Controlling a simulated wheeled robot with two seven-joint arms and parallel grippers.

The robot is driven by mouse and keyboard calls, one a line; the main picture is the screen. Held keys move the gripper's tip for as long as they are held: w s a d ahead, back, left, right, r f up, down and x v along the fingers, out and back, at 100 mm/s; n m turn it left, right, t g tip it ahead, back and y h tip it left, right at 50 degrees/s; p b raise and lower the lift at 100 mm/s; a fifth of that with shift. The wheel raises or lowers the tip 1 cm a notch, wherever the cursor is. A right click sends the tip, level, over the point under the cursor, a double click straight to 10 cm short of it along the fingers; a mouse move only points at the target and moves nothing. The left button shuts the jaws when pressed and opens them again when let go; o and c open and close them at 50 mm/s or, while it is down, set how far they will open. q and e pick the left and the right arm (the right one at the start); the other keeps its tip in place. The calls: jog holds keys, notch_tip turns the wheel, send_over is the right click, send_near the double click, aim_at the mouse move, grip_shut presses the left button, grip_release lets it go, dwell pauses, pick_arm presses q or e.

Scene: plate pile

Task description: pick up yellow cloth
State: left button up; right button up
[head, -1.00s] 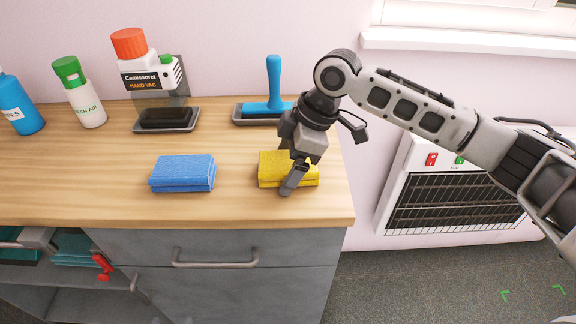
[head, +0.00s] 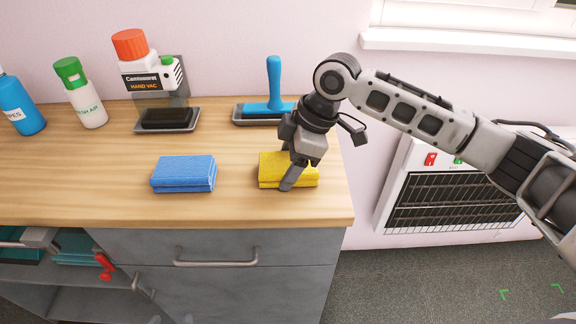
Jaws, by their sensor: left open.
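The yellow cloth (head: 305,170) lies folded on the wooden counter near its right end. The other finger is hidden, so I cannot tell whether the jaws are closed on the cloth. The cloth rests on the counter. My left gripper is not in view.
A folded blue cloth (head: 183,174) lies to the left, with bare counter between. The counter (head: 230,212) ends just right of the yellow cloth.

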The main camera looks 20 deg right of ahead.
aim_at(282, 161)
jog(key=shift+b, duration=0.55)
notch_tip(282, 161, up, 3)
jog(key=shift+r, duration=0.1)
jog(key=s+d+r, duration=0.2)
jog(key=s+r, duration=0.8)
jog(key=s, duration=0.3)
jog(key=shift+s, duration=0.4)
jog(key=shift+d, duration=0.1)
jog(key=shift+o, duration=0.9)
jog(key=shift+c, duration=0.5)
